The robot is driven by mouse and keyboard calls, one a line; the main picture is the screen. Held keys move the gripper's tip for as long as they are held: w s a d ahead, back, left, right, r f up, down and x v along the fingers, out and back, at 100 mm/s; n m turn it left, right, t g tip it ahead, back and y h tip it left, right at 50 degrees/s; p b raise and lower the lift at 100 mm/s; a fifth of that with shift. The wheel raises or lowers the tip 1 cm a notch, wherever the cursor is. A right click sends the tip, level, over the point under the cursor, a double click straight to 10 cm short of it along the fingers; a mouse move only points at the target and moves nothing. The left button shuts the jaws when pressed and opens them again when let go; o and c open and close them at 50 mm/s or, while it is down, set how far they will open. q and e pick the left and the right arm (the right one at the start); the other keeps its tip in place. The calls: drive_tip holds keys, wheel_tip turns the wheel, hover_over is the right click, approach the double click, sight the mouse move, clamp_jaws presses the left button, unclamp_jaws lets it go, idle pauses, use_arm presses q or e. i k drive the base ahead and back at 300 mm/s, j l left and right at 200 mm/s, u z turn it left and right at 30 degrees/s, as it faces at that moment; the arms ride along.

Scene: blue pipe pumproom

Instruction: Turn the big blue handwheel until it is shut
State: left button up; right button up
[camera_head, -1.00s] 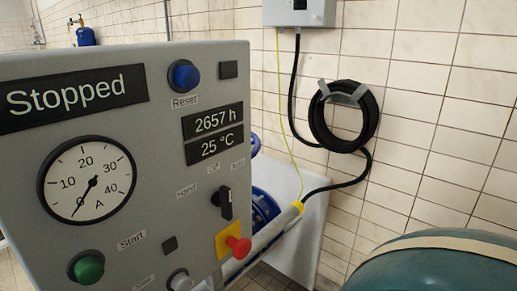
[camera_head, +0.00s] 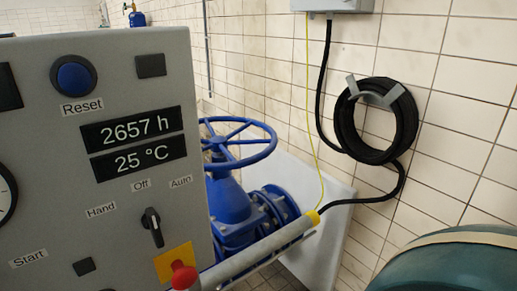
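The big blue handwheel (camera_head: 240,142) shows just right of the grey control panel, which hides its left part. It lies roughly level, with spokes and a hub, on top of a blue valve body (camera_head: 232,212) with a bolted flange. Neither of my grippers is in the head view.
The grey control panel (camera_head: 110,210) fills the left side, close to me, with a red button (camera_head: 184,275) and a selector switch (camera_head: 153,226). A teal rounded tank (camera_head: 455,266) stands at lower right. A black coiled hose (camera_head: 375,120) hangs on the tiled wall.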

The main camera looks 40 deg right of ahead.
sight(218, 143)
drive_tip(key=l+u, duration=0.3)
drive_tip(key=l, duration=0.2)
drive_tip(key=k+l+u, duration=0.1)
drive_tip(key=l+u, duration=0.2)
drive_tip(key=l, duration=0.2)
drive_tip(key=l+u, duration=0.25)
drive_tip(key=l, duration=0.25)
drive_tip(key=l+u, duration=0.3)
drive_tip(key=l, duration=0.2)
drive_tip(key=i+l+z, duration=0.1)
drive_tip(key=l, duration=0.55)
